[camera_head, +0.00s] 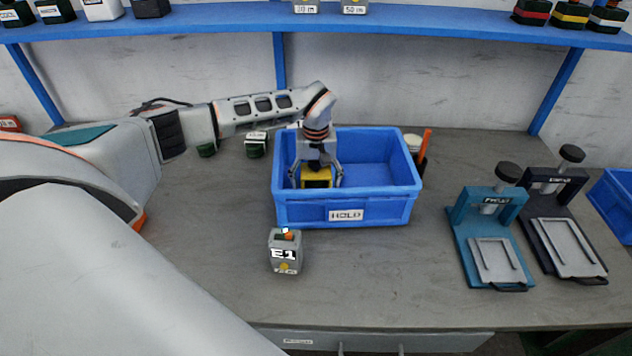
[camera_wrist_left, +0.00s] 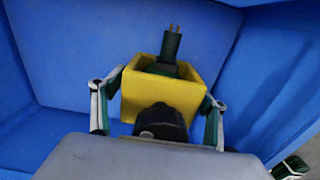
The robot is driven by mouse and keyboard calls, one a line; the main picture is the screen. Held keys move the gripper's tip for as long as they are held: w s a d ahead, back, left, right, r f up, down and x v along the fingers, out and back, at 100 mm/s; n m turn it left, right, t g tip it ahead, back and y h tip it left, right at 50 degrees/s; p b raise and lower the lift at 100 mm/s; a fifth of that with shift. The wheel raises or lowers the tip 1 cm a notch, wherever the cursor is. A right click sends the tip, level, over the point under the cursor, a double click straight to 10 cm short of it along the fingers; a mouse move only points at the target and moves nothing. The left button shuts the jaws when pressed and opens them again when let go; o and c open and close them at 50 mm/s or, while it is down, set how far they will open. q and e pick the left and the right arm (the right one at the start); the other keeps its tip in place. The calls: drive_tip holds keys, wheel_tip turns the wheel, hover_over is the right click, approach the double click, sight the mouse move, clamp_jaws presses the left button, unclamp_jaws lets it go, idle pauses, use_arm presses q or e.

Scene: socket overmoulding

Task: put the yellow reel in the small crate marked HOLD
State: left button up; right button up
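The yellow reel (camera_head: 317,177) is a boxy yellow body inside the blue crate marked HOLD (camera_head: 380,211), in its left part. In the left wrist view the reel (camera_wrist_left: 163,98) has a dark green two-pin plug standing at its top and a black knob on its near side. My left gripper (camera_head: 317,180) reaches down into the crate with one finger on each side of the reel. In the left wrist view both fingertips (camera_wrist_left: 164,88) meet the reel's sides. The crate's front wall hides whether the reel touches the floor. My right gripper is not in view.
A grey E1 block (camera_head: 285,252) stands in front of the crate. Teal (camera_head: 492,235) and dark (camera_head: 565,225) presses stand to the right. A cup with an orange-handled tool (camera_head: 424,148) is beside the crate. A blue shelf (camera_head: 420,20) spans the back. The bench's front middle is clear.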

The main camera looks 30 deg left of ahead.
use_arm(q)
drive_tip(key=shift+r, duration=0.1)
wheel_tip(320, 180, up, 12)
drive_tip(key=shift+r, duration=0.1)
idle(0.6)
idle(0.4)
